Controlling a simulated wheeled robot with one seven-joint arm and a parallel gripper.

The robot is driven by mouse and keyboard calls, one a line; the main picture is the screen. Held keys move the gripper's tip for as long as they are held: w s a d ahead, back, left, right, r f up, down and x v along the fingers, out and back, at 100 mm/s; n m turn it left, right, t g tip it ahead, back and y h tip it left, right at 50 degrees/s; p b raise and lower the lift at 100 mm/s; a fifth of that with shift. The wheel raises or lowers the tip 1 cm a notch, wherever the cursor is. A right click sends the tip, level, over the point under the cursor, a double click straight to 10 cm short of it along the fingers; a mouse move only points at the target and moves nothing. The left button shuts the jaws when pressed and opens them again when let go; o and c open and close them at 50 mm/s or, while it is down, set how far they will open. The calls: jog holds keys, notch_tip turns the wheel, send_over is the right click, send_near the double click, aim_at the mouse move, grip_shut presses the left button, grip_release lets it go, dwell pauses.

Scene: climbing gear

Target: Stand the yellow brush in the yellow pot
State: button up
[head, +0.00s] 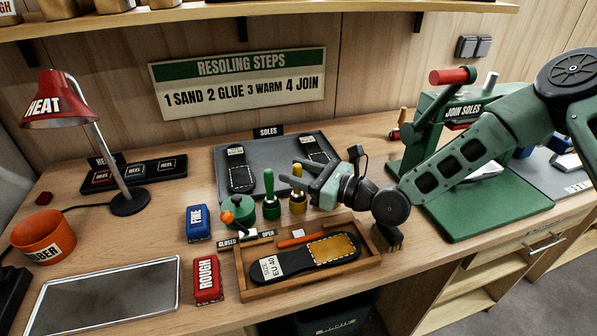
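The yellow brush (297,171) is upright, its handle top showing at my gripper's fingertips. The yellow pot (297,205) is directly below it on the bench, just behind the wooden tray. The brush's lower end is hidden by the fingers and pot, so I cannot tell how deep it sits. My gripper (294,173) reaches in from the right, with its fingers around or right beside the handle. Whether they are closed on it is too small to tell.
A green brush (269,184) stands in a green pot (271,209) just left. A round green tin with an orange knob (238,210) is further left. The wooden tray (310,284) holds a sole in front. The green press (455,175) stands right.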

jog(key=b+v, duration=0.2)
jog(key=v, duration=1.5)
jog(key=shift+d+b, duration=0.15)
jog(key=shift+b, duration=0.2)
